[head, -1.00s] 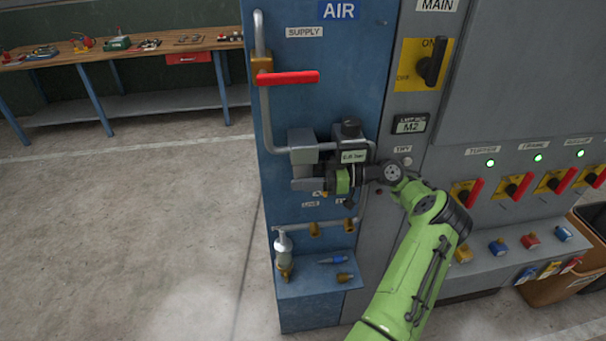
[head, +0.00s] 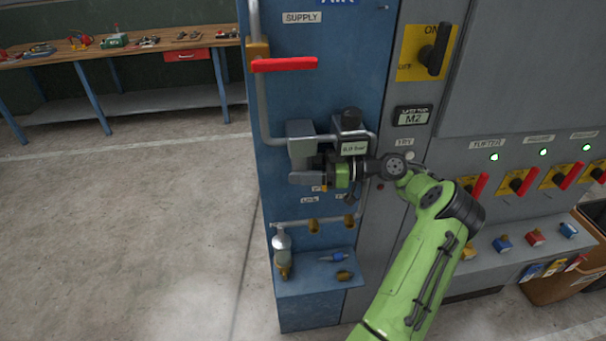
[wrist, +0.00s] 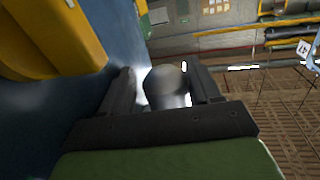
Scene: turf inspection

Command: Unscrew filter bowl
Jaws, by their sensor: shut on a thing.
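The air unit on the blue panel has a grey filter block (head: 300,135) with a regulator and a small pressure display (head: 354,148) to its right. My gripper (head: 310,178) reaches in from the right, directly below the filter block. In the wrist view, the filter bowl (wrist: 166,84), a rounded, shiny grey-white piece, sits between the two dark fingers of my gripper (wrist: 165,90), which are shut on it. In the head view the fingers and wrist hide most of the bowl. I cannot tell whether its thread is loose.
A red-handled supply valve (head: 285,64) is above the filter, shown horizontal. A small blue shelf (head: 310,286) below carries a bottle-like item (head: 281,250) and small fittings. The grey switch cabinet (head: 530,80) stands to the right. Open floor lies left.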

